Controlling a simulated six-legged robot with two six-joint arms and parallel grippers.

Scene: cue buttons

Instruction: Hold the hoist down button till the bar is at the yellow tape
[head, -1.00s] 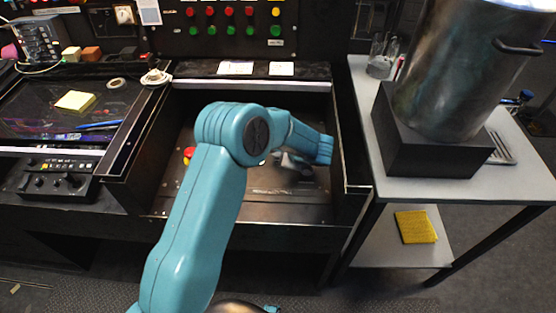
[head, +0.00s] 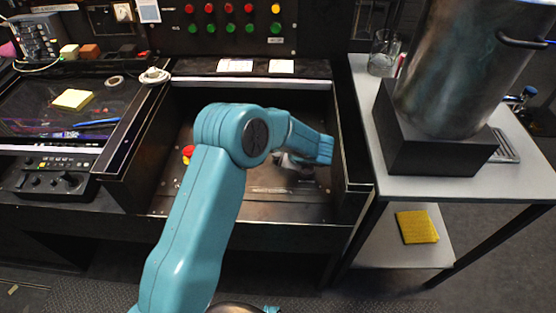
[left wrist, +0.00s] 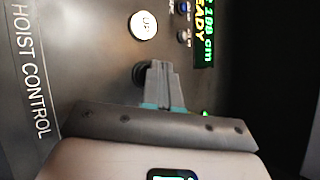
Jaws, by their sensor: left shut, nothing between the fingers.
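The hoist control panel (left wrist: 85,60) fills much of the left wrist view, with "HOIST CONTROL" along its left edge. A white round button marked "UP" (left wrist: 143,25) is near the top. A dark round button (left wrist: 139,75) lies right beside my left gripper (left wrist: 160,72), partly hidden by its fingertips; its label is hidden, and I cannot tell if it is pressed. My left gripper is shut and empty, tips at the panel. A display (left wrist: 204,40) reads "READY" and a cm figure. In the head view my left gripper (head: 292,163) is over the recessed console, half hidden. I see no bar or yellow tape.
A red and yellow knob (head: 188,153) is left of my arm in the recess. A large metal pot (head: 455,80) stands on a black block (head: 430,150) on the side table (head: 390,188) at right. Side walls bound the recess.

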